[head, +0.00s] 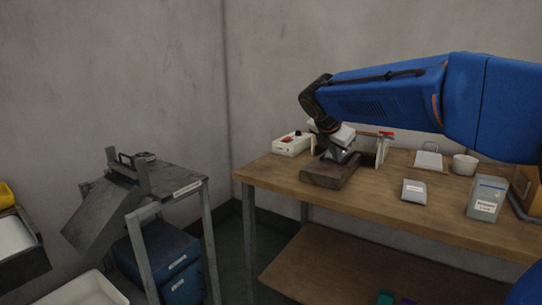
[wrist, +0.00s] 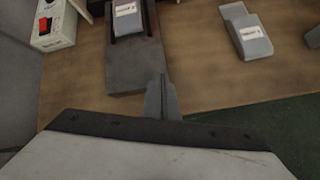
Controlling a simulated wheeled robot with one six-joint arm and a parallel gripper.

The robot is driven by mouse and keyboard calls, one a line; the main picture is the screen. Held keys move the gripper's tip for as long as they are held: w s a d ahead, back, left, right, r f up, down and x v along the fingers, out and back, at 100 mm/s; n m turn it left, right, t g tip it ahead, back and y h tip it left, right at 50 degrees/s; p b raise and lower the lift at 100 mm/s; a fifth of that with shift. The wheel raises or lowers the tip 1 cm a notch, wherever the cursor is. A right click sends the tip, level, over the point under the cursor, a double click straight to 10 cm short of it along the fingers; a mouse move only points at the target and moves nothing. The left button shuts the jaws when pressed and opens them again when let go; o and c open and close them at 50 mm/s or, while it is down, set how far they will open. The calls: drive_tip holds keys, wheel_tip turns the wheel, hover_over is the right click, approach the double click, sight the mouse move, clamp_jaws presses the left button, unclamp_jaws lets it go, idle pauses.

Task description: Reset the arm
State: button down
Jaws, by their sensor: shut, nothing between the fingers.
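My blue arm reaches in from the right in the head view and bends down over the wooden table (head: 265,175). My gripper (head: 341,154) hangs low above a dark flat base (head: 322,179) on that table. In the wrist view my gripper (wrist: 161,84) has its two grey fingers together, with nothing between them. The fingertips show beside the near right edge of the dark base (wrist: 130,65). A grey labelled piece (wrist: 127,19) lies at the far end of the base. I cannot tell whether the fingers touch anything.
A white box with a red switch (head: 291,143) stands left of the base. A grey labelled block (head: 414,190), a white cup (head: 464,163) and a grey labelled container (head: 487,197) stand to the right. A metal stand (head: 172,181) is at the left.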

drive_tip(key=s+d+f+m+y, duration=0.1)
drive_tip(key=s+f+m, duration=0.5)
drive_tip(key=s, duration=0.7)
drive_tip(key=s+d+f+m+g+y, duration=0.1)
drive_tip(key=s+f+m+y, duration=0.1)
drive_tip(key=s+f+m, duration=0.5)
drive_tip(key=s+d+f+m+g+y, duration=0.1)
drive_tip(key=s+f+m, duration=0.6)
drive_tip(key=s, duration=1.2)
drive_tip(key=m, duration=0.4)
drive_tip(key=shift+s+d+m+y, duration=0.2)
drive_tip(key=shift+d+m+y, duration=0.05)
drive_tip(key=shift+m+y, duration=0.15)
